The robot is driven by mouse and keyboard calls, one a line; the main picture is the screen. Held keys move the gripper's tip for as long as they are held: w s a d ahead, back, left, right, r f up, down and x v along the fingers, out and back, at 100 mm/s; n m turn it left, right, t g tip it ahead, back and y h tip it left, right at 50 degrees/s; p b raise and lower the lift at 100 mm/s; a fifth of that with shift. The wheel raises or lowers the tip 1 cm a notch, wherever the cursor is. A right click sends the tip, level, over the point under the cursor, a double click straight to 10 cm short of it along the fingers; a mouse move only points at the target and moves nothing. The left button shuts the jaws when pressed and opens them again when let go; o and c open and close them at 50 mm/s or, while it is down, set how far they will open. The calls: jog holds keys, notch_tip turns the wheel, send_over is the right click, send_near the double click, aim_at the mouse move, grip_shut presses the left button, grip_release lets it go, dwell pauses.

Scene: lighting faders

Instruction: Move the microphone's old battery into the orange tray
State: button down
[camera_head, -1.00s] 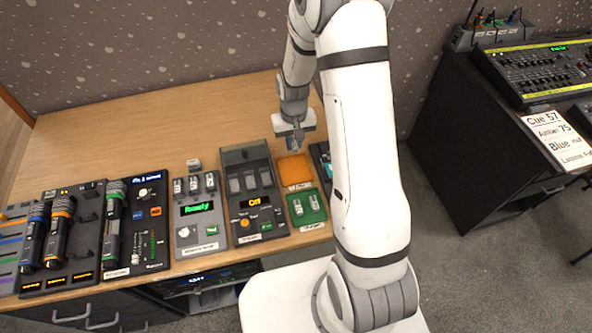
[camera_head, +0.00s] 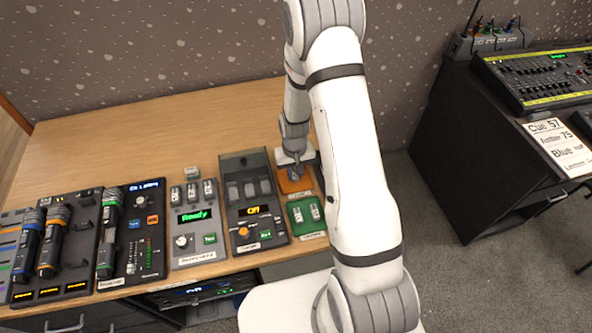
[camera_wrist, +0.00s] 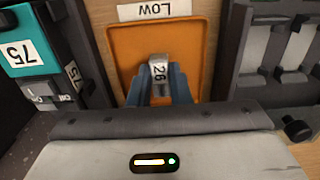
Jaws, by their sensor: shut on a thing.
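My gripper (camera_head: 295,171) is over the orange tray (camera_head: 303,186), in the right part of the wooden counter. In the wrist view its blue fingers (camera_wrist: 159,84) are shut on a pale battery (camera_wrist: 159,70) marked 26. The battery is inside the outline of the orange tray (camera_wrist: 125,50), which has a label reading LOW beside it. I cannot tell whether the battery touches the tray floor. The microphone with a green band (camera_head: 109,232) lies in a dark cradle at the left of the counter.
A green tray (camera_head: 294,215) with two batteries is just in front of the orange tray. A tester reading Ready (camera_head: 199,240) and a dark unit reading Off (camera_head: 248,228) stand to the left. The counter's back is clear.

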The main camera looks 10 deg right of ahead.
jog(key=shift+f, duration=0.2)
jog(key=c, duration=1.3)
grip_release()
jog(key=shift+c, duration=0.2)
jog(key=shift+r, duration=0.1)
jog(key=s+r+t+b, duration=0.1)
jog(key=s+r, duration=0.3)
jog(key=r, duration=0.9)
jog(key=s+r+t+b, duration=0.1)
jog(key=s+r, duration=0.4)
jog(key=r, duration=0.7)
jog(key=s+r+t, duration=0.1)
jog(key=s+r, duration=0.5)
jog(key=s, duration=0.6)
jog(key=shift+d+r, duration=0.25)
jog(key=shift+r, duration=0.05)
